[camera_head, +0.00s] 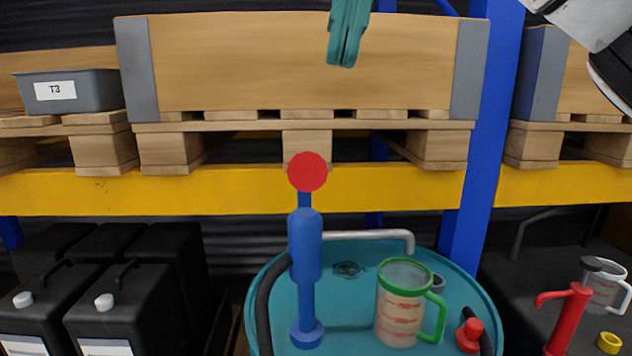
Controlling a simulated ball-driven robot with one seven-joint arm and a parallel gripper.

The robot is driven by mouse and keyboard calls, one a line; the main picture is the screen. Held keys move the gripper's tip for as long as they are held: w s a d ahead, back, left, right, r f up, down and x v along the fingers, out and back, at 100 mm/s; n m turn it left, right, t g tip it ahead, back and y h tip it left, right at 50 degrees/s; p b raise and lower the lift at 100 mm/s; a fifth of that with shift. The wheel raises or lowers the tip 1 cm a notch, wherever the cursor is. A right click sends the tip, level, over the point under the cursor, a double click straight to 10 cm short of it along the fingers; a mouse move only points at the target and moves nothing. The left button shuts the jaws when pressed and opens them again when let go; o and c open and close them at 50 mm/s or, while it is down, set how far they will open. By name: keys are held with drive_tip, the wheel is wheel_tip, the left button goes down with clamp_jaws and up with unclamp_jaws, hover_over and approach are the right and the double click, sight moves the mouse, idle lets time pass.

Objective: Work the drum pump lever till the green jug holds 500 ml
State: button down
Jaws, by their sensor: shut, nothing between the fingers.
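The blue drum pump (305,265) stands upright on the teal drum (345,325). A red round knob (308,172) tops its thin blue shaft, which looks upright; I take this for the lever. A grey spout pipe (375,234) runs right from the pump and bends down behind the green jug. The green jug (402,300) is clear, with a green rim and handle and red marks. It stands on the drum, right of the pump; its liquid level cannot be read.
A black hose (264,310) curves down left of the pump. A red fitting (470,335) sits right of the jug. A yellow rack beam (200,190) crosses behind the knob. Black canisters (125,305) stand left; a red pump (568,318) and another jug (602,288) stand right.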

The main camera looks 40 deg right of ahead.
sight(317, 183)
drive_tip(key=x, duration=1.2)
drive_tip(key=shift+f+p, duration=0.25)
drive_tip(key=shift+p, duration=0.15)
